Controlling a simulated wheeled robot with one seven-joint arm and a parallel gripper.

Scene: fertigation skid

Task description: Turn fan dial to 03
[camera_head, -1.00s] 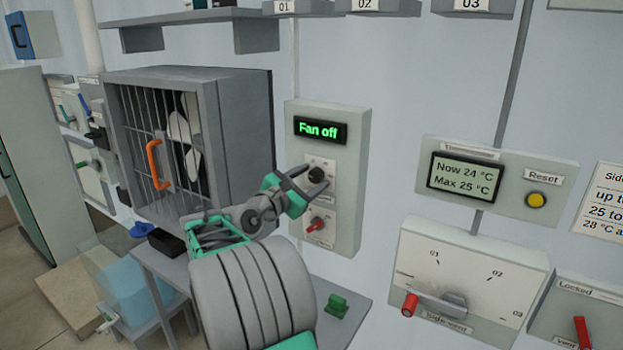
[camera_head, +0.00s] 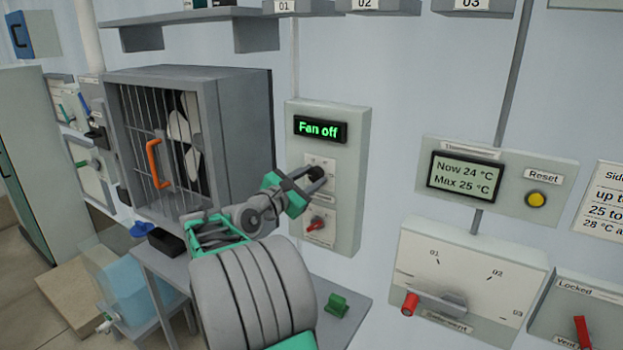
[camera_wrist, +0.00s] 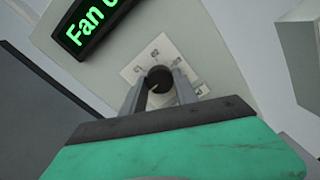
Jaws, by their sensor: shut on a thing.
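The fan dial (camera_head: 316,173) is a small black knob on a white plate, on a pale grey-green wall box (camera_head: 345,215). My gripper (camera_head: 312,180) reaches it from the lower left, with its two fingers shut on the knob. In the wrist view the round dial (camera_wrist: 159,77) sits between the fingertips of my gripper (camera_wrist: 160,85), and small markings ring it on the plate. The display (camera_head: 320,130) above the dial reads "Fan off" in green.
A red switch (camera_head: 316,224) sits just below the dial on the same box. A caged fan (camera_head: 180,140) with an orange handle (camera_head: 157,164) is to the left. A thermometer box (camera_head: 497,177) and a vent dial panel (camera_head: 470,260) with a red-tipped lever are to the right.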

